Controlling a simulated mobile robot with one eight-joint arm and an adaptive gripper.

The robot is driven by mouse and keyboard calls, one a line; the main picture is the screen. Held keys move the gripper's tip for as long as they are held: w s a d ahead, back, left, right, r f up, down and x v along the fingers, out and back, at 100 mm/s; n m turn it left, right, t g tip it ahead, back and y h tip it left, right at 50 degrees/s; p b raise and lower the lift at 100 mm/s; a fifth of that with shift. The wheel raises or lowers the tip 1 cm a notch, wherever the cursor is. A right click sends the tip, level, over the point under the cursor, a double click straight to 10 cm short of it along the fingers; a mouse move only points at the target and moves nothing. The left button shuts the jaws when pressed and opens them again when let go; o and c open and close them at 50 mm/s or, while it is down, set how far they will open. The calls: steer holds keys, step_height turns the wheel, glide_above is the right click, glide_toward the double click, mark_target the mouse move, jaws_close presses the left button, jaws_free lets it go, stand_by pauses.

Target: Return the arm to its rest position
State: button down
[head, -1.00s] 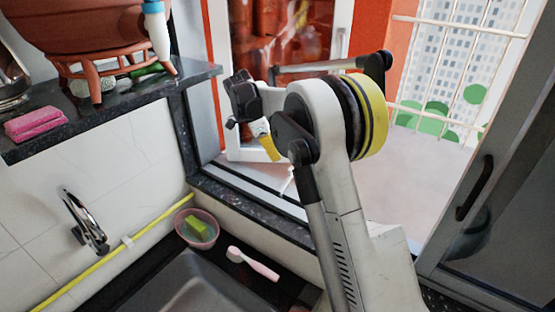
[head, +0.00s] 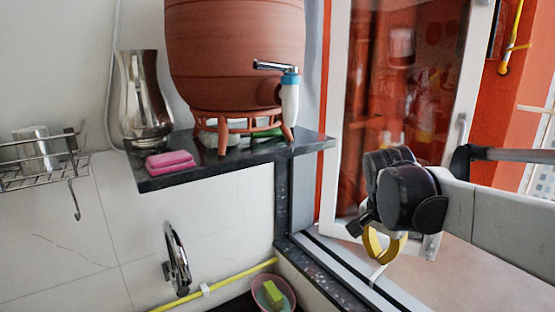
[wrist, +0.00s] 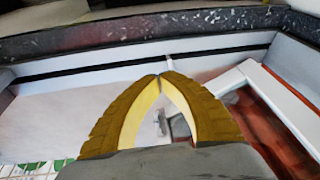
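My gripper (head: 381,258) is at the right of the head view, in front of the window opening, pointing down over the sill. Its yellow fingers also show in the wrist view (wrist: 162,78), where the tips meet with nothing between them. My arm reaches in from the right edge of the head view. The clay waterpot (head: 235,55) stands on its clay stand on the dark shelf, with a white and blue tap on its front. My gripper is to the right of the pot and below it, apart from it.
The dark shelf (head: 190,172) also holds a metal pitcher (head: 143,100) and a pink sponge (head: 170,161). A wire rack (head: 40,170) hangs at the left. Below are a faucet (head: 177,260) and a pink bowl (head: 262,297) with a green sponge. The white window frame (head: 460,70) stands close behind my gripper.

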steer(key=s+a+f+n+t+y+b, duration=0.1)
steer(key=s+f+n, duration=0.3)
steer(key=s, duration=0.5)
steer(key=s+a+f+n+t+y+b, duration=0.1)
steer(key=s+a+f+n+t, duration=0.1)
steer(key=s+n, duration=0.4)
step_height(320, 180, down, 2)
steer(key=s+a, duration=0.1)
steer(key=s, duration=0.2)
steer(key=shift+a+t+b, duration=0.2)
steer(key=shift+t+b, duration=0.15)
steer(key=shift+t, duration=0.05)
steer(key=shift+f, duration=0.1)
